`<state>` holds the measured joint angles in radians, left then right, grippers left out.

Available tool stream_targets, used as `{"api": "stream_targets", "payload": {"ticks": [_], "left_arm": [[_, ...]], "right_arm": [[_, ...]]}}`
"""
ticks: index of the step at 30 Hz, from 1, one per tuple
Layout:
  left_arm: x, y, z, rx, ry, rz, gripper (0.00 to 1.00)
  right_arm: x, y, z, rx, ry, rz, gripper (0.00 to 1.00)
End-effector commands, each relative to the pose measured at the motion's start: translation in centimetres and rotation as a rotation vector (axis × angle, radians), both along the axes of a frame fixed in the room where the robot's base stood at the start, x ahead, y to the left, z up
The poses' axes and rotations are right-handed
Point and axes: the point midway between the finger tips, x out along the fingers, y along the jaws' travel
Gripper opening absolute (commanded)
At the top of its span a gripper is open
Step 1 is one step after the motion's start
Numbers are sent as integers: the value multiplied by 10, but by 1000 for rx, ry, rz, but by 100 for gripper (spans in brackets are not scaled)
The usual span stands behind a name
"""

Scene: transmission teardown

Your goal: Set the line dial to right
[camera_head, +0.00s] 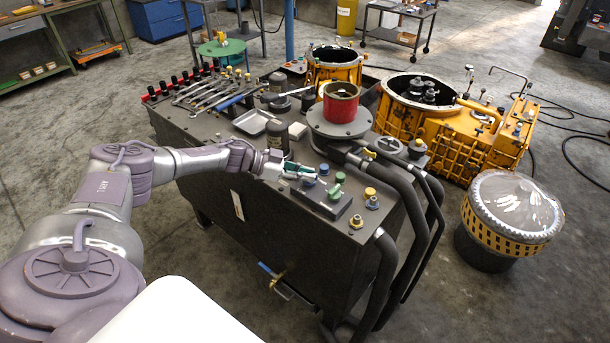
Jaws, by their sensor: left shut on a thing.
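A dark control panel (321,204) sits on top of the dark tank, near its front edge. It carries a green knob (336,191) and small blue knobs (323,169) by my gripper. My left gripper (310,176) reaches in from the left, low over the panel's back left part. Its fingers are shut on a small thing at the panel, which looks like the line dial. The fingers mostly hide it, so its pointing direction cannot be read. My right gripper is not in view.
A red cylinder (341,106) on a grey flange, wrenches (205,92), a tray (254,121) and dark canisters crowd the tank top. Thick black hoses (416,222) run down its right side. Yellow housings (455,135) and a glass-topped drum (511,214) stand to the right.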

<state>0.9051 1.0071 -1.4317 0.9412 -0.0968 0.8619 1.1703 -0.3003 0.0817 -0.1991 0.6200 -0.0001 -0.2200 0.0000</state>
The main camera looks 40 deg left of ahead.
Motion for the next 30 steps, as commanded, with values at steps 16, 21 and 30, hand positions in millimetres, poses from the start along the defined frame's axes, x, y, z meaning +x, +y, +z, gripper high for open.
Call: {"api": "stream_targets", "payload": {"ticks": [16,21,30], "left_arm": [[1,0,1,0,-3,1,39],[0,1,1,0,-2,1,39],[-26,33,17,2,-1,5,39]], "right_arm": [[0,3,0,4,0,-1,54],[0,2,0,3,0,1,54],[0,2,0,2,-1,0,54]]}}
